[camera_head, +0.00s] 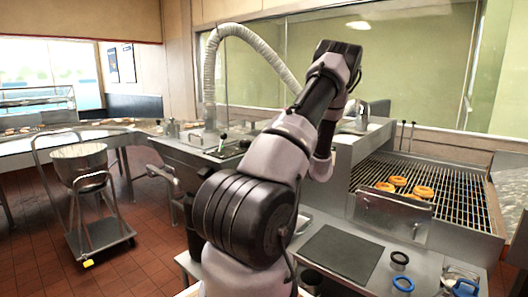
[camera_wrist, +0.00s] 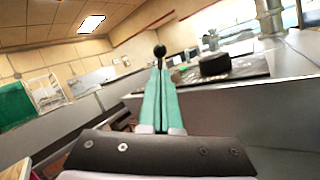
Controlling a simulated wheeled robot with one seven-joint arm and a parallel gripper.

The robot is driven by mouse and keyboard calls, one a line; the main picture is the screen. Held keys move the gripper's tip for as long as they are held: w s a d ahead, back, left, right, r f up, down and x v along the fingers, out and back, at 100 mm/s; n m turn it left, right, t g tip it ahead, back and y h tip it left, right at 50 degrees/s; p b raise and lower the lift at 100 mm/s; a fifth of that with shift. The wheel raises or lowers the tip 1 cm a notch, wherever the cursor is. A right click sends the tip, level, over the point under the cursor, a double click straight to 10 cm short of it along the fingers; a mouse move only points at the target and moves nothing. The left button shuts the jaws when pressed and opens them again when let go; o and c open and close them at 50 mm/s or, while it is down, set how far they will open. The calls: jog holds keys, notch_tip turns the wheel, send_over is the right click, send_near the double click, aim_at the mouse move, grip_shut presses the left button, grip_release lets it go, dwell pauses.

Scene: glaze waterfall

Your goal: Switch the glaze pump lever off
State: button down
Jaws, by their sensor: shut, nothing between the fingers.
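My gripper (camera_wrist: 161,72) shows in the wrist view as two long green fingers lying together, shut and empty. A black ball knob on a short stem (camera_wrist: 160,50), which looks like the pump lever, stands just past the fingertips. I cannot tell whether they touch it, and the lower stem is hidden behind the fingers. In the head view my arm hides the gripper. A small thin handle (camera_head: 222,143) stands on the steel glaze unit (camera_head: 185,152) left of my arm; I cannot tell if it is the same lever.
A white ribbed hose (camera_head: 210,75) arches over the glaze unit. Right of my arm is a wire rack (camera_head: 450,185) with several doughnuts (camera_head: 397,181). A black mat (camera_head: 340,253) lies on the front counter. A cart with a steel bowl (camera_head: 80,165) stands on the left floor.

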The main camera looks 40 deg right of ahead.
aim_at(221, 143)
jog(key=x, duration=0.8)
jog(key=shift+w+a+r, duration=0.1)
jog(key=shift+w+a, duration=0.1)
jog(key=shift+w, duration=0.1)
